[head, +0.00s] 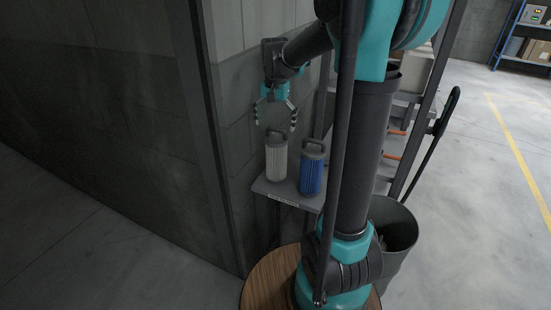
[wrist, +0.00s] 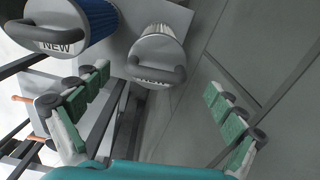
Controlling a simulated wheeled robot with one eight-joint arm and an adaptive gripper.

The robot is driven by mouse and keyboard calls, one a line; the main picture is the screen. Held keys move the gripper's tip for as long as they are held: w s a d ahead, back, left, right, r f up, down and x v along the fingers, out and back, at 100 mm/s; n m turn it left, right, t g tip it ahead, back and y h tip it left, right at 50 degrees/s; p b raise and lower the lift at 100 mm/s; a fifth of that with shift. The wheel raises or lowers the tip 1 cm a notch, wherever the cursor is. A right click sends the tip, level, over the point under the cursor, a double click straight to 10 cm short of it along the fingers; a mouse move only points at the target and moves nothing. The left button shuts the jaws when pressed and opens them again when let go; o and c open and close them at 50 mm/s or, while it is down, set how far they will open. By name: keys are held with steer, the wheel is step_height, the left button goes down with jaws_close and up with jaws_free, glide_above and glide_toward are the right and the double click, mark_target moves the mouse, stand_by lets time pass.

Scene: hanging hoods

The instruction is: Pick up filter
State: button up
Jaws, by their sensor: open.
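Two cylindrical filters with dark top handles stand on a small grey shelf (head: 278,194). The white filter (head: 276,157) is on the left and the blue filter (head: 312,172) on the right in the head view. In the wrist view the blue filter (wrist: 82,22), its top marked "NEW", is at upper left, and the white filter (wrist: 157,50) is near top centre. The lettering on the white one is partly hidden by its handle. My gripper (head: 276,118) is open and empty just above the white filter. In the wrist view its fingers (wrist: 160,108) spread on either side below that filter's handle.
A concrete wall (head: 120,110) runs close behind and left of the shelf. A grey bin (head: 395,235) stands right of my arm. A rack with orange-handled items (head: 392,150) is behind it. Open floor (head: 480,200) lies to the right.

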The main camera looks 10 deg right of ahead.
mark_target(276, 137)
steer(key=shift+d+f, duration=0.15)
steer(key=shift+f, duration=1.95)
steer(key=shift+d+f, duration=0.1)
steer(key=shift+f, duration=2)
steer(key=c, duration=1.4)
steer(key=shift+r, duration=0.2)
